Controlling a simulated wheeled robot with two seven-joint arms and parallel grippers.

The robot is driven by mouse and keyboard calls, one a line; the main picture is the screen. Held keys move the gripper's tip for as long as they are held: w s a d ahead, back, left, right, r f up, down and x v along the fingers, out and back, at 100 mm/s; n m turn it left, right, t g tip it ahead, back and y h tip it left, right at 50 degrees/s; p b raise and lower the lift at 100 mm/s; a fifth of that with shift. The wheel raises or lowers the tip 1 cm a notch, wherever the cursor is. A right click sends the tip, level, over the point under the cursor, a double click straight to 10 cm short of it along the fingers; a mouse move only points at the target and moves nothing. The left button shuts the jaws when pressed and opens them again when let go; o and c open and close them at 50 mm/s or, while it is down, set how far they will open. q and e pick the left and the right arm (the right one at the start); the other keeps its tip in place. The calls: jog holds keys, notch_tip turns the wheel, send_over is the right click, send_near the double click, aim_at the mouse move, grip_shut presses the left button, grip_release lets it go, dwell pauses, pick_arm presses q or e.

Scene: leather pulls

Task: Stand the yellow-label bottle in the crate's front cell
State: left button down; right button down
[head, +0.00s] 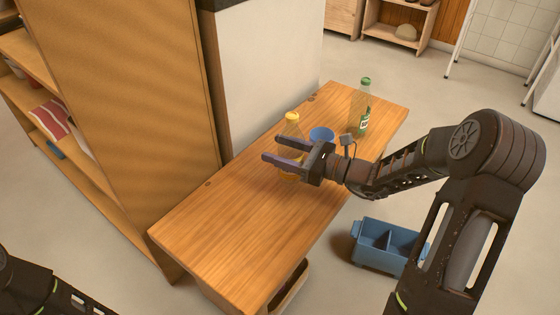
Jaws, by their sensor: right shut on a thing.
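The fingers cover part of the bottle. The blue crate (377,259) stands on the floor right of the bench, with a divider between its cells; the cells I can see into look empty. My left gripper is out of view; only part of my left arm shows at lower left.
A blue bowl (321,133) sits just behind the held bottle. A green-capped bottle (361,108) stands farther back on the bench (235,225). A tall wooden shelf unit (130,85) and a white block (265,75) border the bench's left side. The bench's near part is clear.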

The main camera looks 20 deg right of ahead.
notch_tip(320, 180, down, 4)
jog(key=shift+r+b, duration=0.1)
jog(key=shift+b, duration=0.9)
jog(key=shift+r, duration=0.1)
jog(key=shift+c, duration=2.3)
grip_release()
jog(key=shift+f, duration=0.2)
jog(key=shift+r, duration=0.25)
jog(key=p+v, duration=0.3)
jog(key=v, duration=0.8)
jog(key=shift+d, duration=0.1)
jog(key=shift+s+d+f, duration=0.1)
jog(key=shift+s+d, duration=0.15)
jog(key=shift+s, duration=0.15)
